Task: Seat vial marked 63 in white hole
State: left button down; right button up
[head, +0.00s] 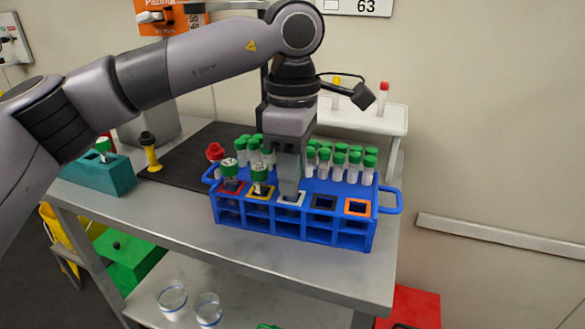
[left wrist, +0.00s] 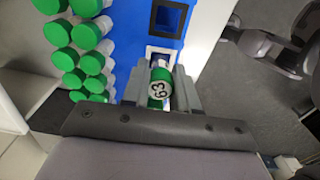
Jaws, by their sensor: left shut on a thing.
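The vial marked 63 (left wrist: 159,90) has a green cap with a white label and shows in the left wrist view between my left gripper's fingers. My left gripper (head: 290,192) points down at the front row of the blue rack (head: 290,226), shut on this vial. The white hole (head: 292,199) is the middle one of that row, right under the fingertips. Part of its white rim (left wrist: 161,50) shows in the left wrist view beside the vial. The gripper hides the vial in the head view, and I cannot tell how deep its lower end is. My right gripper is not in view.
Green-capped vials stand in the red-rimmed hole (head: 231,187) and yellow-rimmed hole (head: 261,193). The black-rimmed (head: 324,203) and orange-rimmed (head: 357,207) holes are empty. Several green-capped vials (head: 340,163) fill the back rows. A teal block (head: 104,175) stands at the bench's left end.

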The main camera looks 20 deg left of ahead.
pick_arm(q)
jog(key=shift+f+b, duration=0.3)
jog(key=shift+f, duration=0.2)
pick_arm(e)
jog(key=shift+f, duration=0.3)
pick_arm(q)
jog(key=c, duration=0.8)
grip_release()
jog(key=shift+r, duration=0.8)
notch_tip(320, 180, up, 6)
jog(key=shift+f+p, duration=0.2)
jog(key=shift+p, duration=0.15)
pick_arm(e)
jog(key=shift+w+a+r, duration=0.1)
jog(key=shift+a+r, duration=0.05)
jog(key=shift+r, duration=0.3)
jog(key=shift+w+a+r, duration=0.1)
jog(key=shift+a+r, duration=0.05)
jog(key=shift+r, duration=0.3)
